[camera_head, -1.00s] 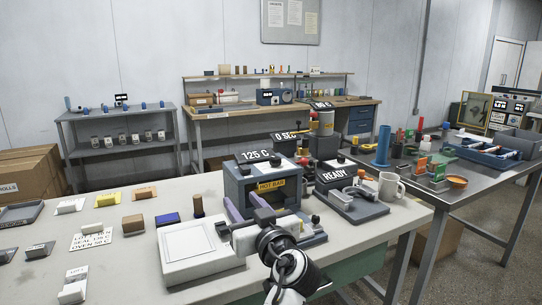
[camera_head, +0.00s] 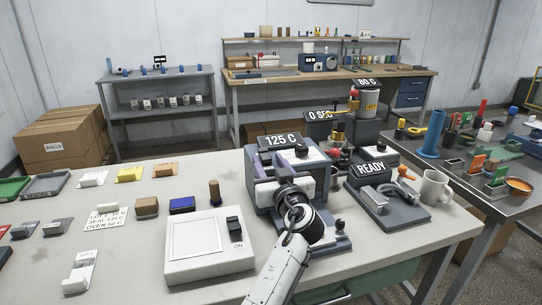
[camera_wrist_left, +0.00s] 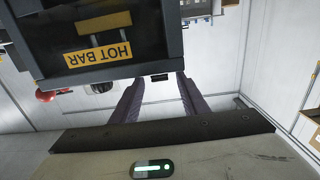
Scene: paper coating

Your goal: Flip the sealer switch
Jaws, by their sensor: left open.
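The sealer (camera_head: 258,195) is a blue-grey machine with a "125 C" display (camera_head: 280,140) on top. Its yellow "HOT BAR" label (camera_wrist_left: 98,53) shows upside down in the left wrist view. My left gripper (camera_head: 287,160) is at the front of the sealer, its purple fingers apart and nothing between them. It hides much of the sealer's front. A black switch (camera_head: 235,228) marked "ON" sits on the white box (camera_head: 190,268) left of the sealer. I cannot tell which switch belongs to the sealer. My right gripper is out of view.
A grey device with a "READY" display (camera_head: 372,170) and a white mug (camera_head: 435,188) stand right of the sealer. A brown block (camera_head: 147,207), a blue block (camera_head: 182,205) and several labelled cards lie to the left.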

